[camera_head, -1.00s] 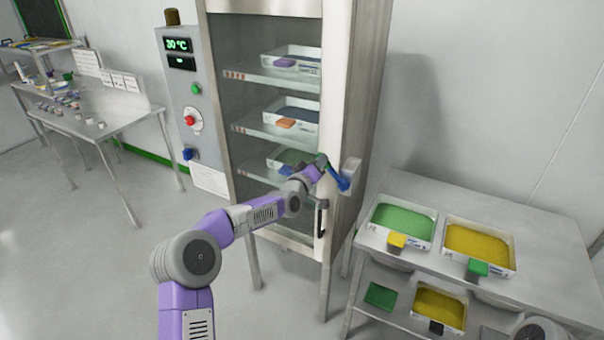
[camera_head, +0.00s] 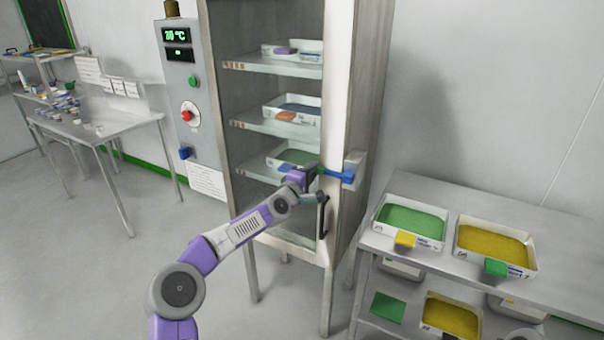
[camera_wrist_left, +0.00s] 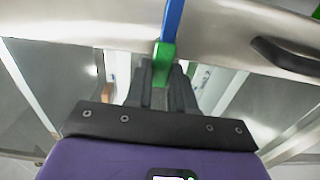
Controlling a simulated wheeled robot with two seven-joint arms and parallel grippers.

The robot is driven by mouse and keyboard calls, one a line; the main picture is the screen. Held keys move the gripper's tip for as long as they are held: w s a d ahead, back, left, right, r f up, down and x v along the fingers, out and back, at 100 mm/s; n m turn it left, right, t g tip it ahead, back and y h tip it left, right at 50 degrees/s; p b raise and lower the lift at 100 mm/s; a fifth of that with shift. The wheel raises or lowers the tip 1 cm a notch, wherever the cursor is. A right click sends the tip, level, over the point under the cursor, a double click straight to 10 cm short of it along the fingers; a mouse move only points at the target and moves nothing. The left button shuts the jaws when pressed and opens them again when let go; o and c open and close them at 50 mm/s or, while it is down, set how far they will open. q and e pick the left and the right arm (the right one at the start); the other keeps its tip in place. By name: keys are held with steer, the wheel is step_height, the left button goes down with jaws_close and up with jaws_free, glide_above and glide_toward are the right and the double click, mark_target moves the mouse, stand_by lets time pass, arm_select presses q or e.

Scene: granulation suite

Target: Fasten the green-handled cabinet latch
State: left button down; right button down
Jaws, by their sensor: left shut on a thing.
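The cabinet latch is a blue lever (camera_head: 337,175) with a green handle (camera_head: 320,171) at its left end. It is mounted at the right edge of the cabinet door (camera_head: 337,120), beside a grey metal block (camera_head: 353,164). The lever lies nearly level, its handle end reaching over the door frame. My left gripper (camera_head: 314,172) is shut on the green handle. In the left wrist view, the fingers (camera_wrist_left: 162,82) close around the green handle (camera_wrist_left: 164,54), and the blue lever (camera_wrist_left: 172,20) runs up out of the picture. My right gripper is not in view.
A dark door handle (camera_head: 322,216) sits below the latch. Cabinet shelves hold trays (camera_head: 292,110) behind the door. A metal table (camera_head: 470,218) with trays of green and yellow granules stands at right. A control panel (camera_head: 186,110) is left of the cabinet.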

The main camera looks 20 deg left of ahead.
arm_select(q)
steer(key=shift+d+f, duration=0.1)
steer(key=shift+f, duration=0.1)
stand_by(0.4)
steer(key=c, duration=1)
jaws_free()
steer(key=shift+o, duration=0.2)
steer(key=v, duration=0.7)
steer(key=shift+s+b, duration=0.3)
